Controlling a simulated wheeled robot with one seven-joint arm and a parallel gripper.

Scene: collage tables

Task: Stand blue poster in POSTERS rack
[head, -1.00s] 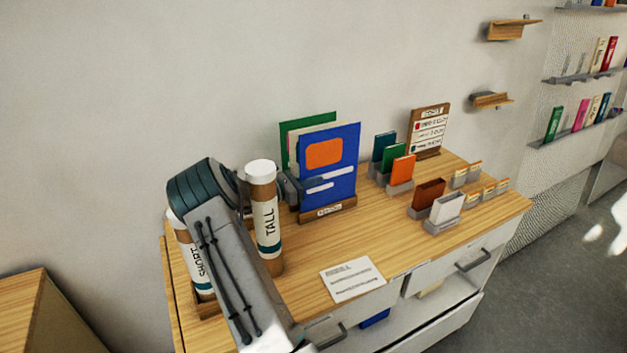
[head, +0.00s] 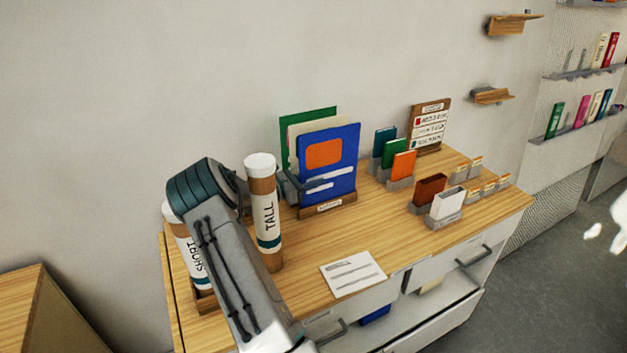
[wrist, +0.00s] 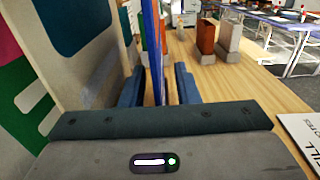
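The blue poster (head: 345,177), with an orange block and white bars, stands nearly upright in the front of the wooden POSTERS rack (head: 350,207). Green (head: 308,117) and cream (head: 294,132) posters stand behind it. My gripper (head: 292,185) is at the blue poster's left edge, partly hidden by the tall tube. In the wrist view the blue poster (wrist: 154,45) shows edge-on between my two fingers (wrist: 159,88). A gap shows at the right finger, so the gripper looks open around it. The poster's bottom edge in the rack is hard to see.
The TALL tube (head: 264,215) and SHORT tube (head: 189,255) stand close to my arm. Small card holders with orange (head: 403,166) and brown (head: 428,190) cards stand to the right. A white card (head: 352,274) lies at the front. The tabletop between is clear.

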